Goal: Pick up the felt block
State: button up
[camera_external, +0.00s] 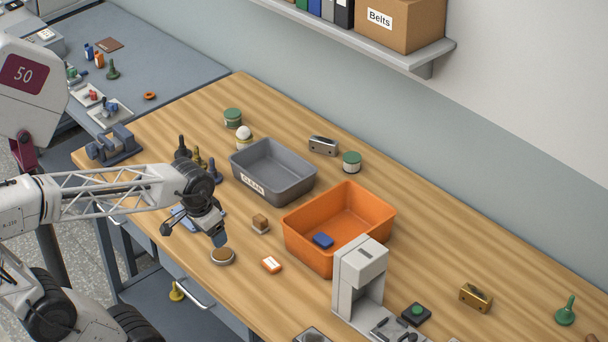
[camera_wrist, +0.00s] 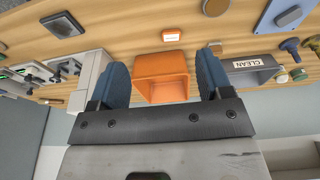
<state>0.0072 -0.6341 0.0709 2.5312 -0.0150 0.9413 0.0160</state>
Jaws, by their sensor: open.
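No object is labelled as felt, so I cannot tell for certain which is the felt block. A small brown block on a pale base (camera_external: 260,221) sits on the bench in front of the grey bin; it also shows small in the wrist view (camera_wrist: 215,46). A blue block (camera_external: 323,240) lies inside the orange bin (camera_external: 362,240). My gripper (camera_external: 193,234) is open and empty above the bench's front edge, left of the brown block and apart from it. In the wrist view, the orange bin (camera_wrist: 162,60) appears between my blue fingers.
A grey CLEAN bin (camera_external: 285,190) stands behind the brown block. A round dish (camera_external: 222,257) and an orange labelled box (camera_external: 271,264) lie near the front. A grey stand (camera_external: 360,280) is to the right. Clear wood lies between the small items.

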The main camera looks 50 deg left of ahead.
jog(key=w+d+f+n+t+h, duration=0.2)
jog(key=w+d+f+n+h, duration=0.3)
jog(key=n, duration=0.4)
jog(key=n+t+y, duration=0.5)
jog(key=n+t, duration=0.4)
jog(key=n, duration=1.7)
send_near(256, 224)
jog(key=shift+w+d+r, duration=0.3)
jog(key=shift+w+d, duration=0.2)
jog(key=shift+w, duration=0.2)
jog(key=shift+a+f+n, duration=0.45)
jog(key=shift+n, duration=0.15)
jog(key=shift+x, duration=1.3)
